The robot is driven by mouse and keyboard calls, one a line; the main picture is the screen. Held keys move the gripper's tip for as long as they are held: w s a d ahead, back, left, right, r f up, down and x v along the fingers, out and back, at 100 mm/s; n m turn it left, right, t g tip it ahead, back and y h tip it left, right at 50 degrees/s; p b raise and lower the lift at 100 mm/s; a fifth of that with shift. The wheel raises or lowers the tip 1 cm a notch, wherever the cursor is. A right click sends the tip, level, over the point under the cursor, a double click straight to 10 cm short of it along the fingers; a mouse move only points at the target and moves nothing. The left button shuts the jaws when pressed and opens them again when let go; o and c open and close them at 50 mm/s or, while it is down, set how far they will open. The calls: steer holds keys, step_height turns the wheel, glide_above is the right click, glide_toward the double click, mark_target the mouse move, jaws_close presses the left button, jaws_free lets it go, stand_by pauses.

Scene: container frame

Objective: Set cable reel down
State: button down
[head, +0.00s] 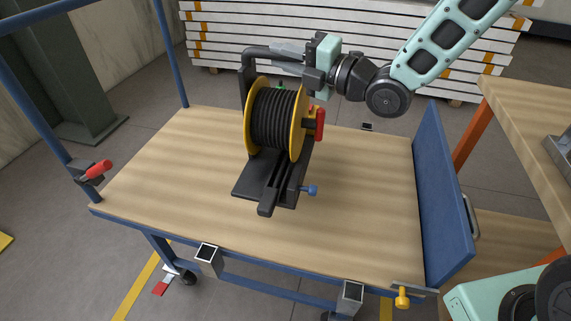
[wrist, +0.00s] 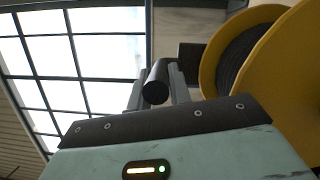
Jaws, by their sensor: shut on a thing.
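The cable reel (head: 273,118) has yellow flanges, black cable and a black frame with a foot plate and a top handle (head: 250,60). It is upright over the middle of the cart's wooden top (head: 370,190). I cannot tell whether its foot touches the wood. My gripper (head: 288,52) is shut on the handle, reaching in from the right. In the wrist view, the round end of the black handle bar shows between the fingers (wrist: 158,88), with the yellow flange (wrist: 265,50) to the right.
A blue panel (head: 440,195) stands along the cart's right edge. Blue posts (head: 172,55) rise on the left. A workbench (head: 530,110) is at right and stacked white boards (head: 250,30) lie behind. The wood around the reel is clear.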

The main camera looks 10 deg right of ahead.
mark_target(285, 102)
steer(key=shift+r, duration=0.25)
steer(key=shift+f+b, duration=0.45)
steer(key=shift+f, duration=4.75)
steer(key=c, duration=1.3)
jaws_free()
steer(key=shift+f, duration=0.1)
